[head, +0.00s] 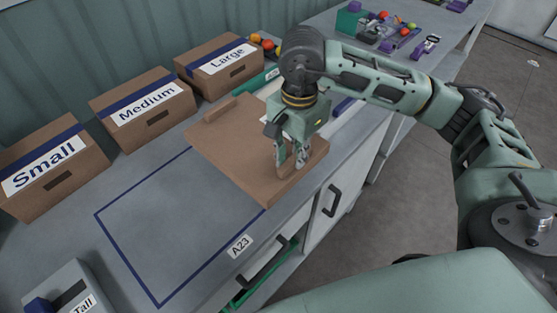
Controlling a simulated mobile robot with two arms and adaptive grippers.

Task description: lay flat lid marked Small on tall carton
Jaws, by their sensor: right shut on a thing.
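A flat brown board, which looks like the lid (238,150), has a raised strip at its far left end and another near its right end. My right gripper (290,165) points down and is shut on the lid near its right end. A white patch beside the gripper is mostly hidden, so I cannot read a mark on the lid. I cannot tell whether the lid touches the bench. A grey object with a "Tall" label (82,304) is cut off at the lower left. No open tall carton is clearly visible. My left gripper is out of view.
Brown boxes labelled Small (62,188), Medium (150,120) and Large (222,68) stand along the wall. A blue-outlined area (165,235) on the bench is bare left of the lid. An A23 tag (239,246) marks the front edge. Tomatoes and trays lie farther back.

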